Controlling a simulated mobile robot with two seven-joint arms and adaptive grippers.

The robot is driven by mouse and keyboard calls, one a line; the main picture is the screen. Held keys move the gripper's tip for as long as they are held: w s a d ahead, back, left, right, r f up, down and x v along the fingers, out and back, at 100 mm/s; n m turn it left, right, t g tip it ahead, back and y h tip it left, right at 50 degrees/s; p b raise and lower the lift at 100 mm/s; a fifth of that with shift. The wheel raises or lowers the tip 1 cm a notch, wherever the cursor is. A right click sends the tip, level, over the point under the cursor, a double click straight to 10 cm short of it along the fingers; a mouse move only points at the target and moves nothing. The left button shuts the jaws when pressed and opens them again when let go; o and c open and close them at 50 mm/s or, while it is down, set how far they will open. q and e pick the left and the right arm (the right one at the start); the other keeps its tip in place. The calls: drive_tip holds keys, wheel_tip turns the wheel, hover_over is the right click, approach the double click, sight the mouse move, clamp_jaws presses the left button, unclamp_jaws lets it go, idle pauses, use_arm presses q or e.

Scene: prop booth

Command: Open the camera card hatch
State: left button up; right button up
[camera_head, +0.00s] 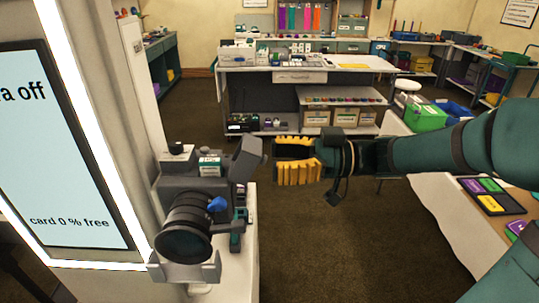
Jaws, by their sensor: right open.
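The camera (195,205) stands on a white ledge left of the middle, with its dark round lens (183,232) facing front. A blue knob (217,204) shows beside the lens. A grey flap-like part (246,158) sticks up and out at the camera's upper right; I cannot tell for sure whether it is the card hatch. A teal part (238,230) shows low on the camera's right side. My right gripper (280,160), with yellow ribbed fingers, is open just right of the grey flap, close to it; contact cannot be told. My left gripper is not in view.
A lit screen (65,150) at the left reads "card 0 % free". A white workbench (330,64) with boxes stands at the back. A table with a tray of coloured cards (488,196) is at the right. The brown floor between is clear.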

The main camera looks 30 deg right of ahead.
drive_tip(key=shift+x, duration=1.05)
clamp_jaws()
